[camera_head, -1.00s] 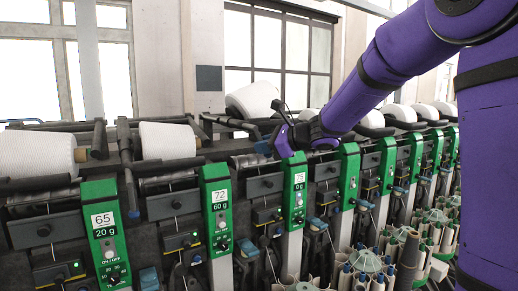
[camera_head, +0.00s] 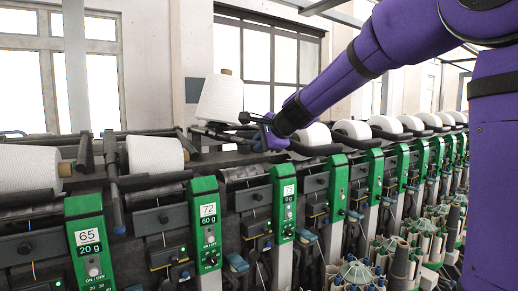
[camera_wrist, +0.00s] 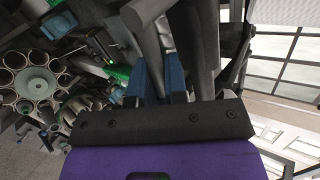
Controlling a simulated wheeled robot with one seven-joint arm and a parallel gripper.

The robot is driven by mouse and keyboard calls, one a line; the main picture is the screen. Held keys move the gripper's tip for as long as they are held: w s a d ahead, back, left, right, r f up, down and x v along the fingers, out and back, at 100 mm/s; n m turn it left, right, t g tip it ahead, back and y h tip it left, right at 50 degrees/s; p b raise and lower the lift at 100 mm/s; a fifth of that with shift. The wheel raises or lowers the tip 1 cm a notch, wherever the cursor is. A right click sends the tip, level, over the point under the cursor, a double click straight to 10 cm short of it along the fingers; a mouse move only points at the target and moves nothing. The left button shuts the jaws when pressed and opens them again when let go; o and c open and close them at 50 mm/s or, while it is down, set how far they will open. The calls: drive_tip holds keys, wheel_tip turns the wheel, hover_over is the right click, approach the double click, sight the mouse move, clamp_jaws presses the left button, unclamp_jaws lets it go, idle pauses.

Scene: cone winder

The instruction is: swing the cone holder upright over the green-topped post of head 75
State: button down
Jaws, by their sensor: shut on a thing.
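The green-topped post of head 75 (camera_head: 284,203) stands in the middle of the head view, with a white label reading 75. My gripper (camera_head: 268,132) is above and behind this post, at the dark cone holder (camera_head: 232,128). A white yarn cone (camera_head: 220,99) sits at the holder, nearly upright with a slight lean, its tube end up. In the wrist view my blue fingers (camera_wrist: 162,80) are closed at a grey bar (camera_wrist: 150,35) that looks like part of the holder. The exact contact is partly hidden.
Head 72 (camera_head: 205,225) and head 65 (camera_head: 90,245) stand to the left, with white cones (camera_head: 154,155) lying behind them. More green-topped heads run to the right. Bobbin carousels (camera_head: 355,272) stand low in front at the right.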

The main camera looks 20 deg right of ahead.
drive_tip(key=shift+r+h, duration=0.3)
drive_tip(key=shift+r, duration=0.05)
drive_tip(key=shift+d+n, duration=0.1)
drive_tip(key=shift+n, duration=0.2)
drive_tip(key=c, duration=1.2)
unclamp_jaws()
drive_tip(key=v, duration=1)
drive_tip(key=shift+s+r, duration=0.2)
drive_tip(key=shift+s, duration=0.15)
